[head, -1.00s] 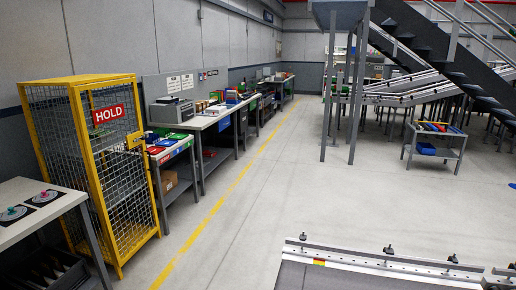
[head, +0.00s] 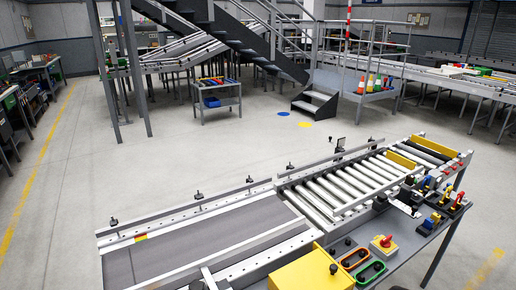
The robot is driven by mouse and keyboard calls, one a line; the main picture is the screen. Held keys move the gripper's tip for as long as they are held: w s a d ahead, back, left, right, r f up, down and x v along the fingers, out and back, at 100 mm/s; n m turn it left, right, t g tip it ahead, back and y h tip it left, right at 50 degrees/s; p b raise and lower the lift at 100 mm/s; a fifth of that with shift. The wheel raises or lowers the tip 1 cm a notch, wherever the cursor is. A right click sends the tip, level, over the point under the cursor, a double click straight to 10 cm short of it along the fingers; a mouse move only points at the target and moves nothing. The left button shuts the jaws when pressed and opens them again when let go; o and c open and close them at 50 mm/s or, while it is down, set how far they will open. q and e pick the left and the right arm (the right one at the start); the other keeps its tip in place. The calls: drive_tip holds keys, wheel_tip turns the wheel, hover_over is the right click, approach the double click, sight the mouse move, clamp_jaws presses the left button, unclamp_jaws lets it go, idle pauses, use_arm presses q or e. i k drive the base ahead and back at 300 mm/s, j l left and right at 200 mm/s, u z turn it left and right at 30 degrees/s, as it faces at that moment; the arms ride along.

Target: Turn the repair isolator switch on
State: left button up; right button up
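A grey side shelf (head: 408,243) along the near right side of the conveyor carries several small controls. One is a red rotary knob on a yellow plate (head: 384,243). Farther right on the shelf are a blue-and-yellow device (head: 431,222), another blue-and-yellow device (head: 425,185) and a red-topped device (head: 458,201). I cannot read any label, so I cannot tell which is the repair isolator switch or how it is set. Neither of my grippers is in view.
A conveyor with a grey belt (head: 190,250) and rollers (head: 335,190) crosses the foreground. A tool cart (head: 217,98) and steps (head: 315,100) stand beyond open floor (head: 190,150).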

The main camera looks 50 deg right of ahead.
sight(385, 243)
drive_tip(key=z, duration=0.4)
drive_tip(key=j+z, duration=0.1)
drive_tip(key=z, duration=0.75)
drive_tip(key=k+z, duration=0.1)
drive_tip(key=z, duration=1.2)
drive_tip(key=k+j, duration=0.05)
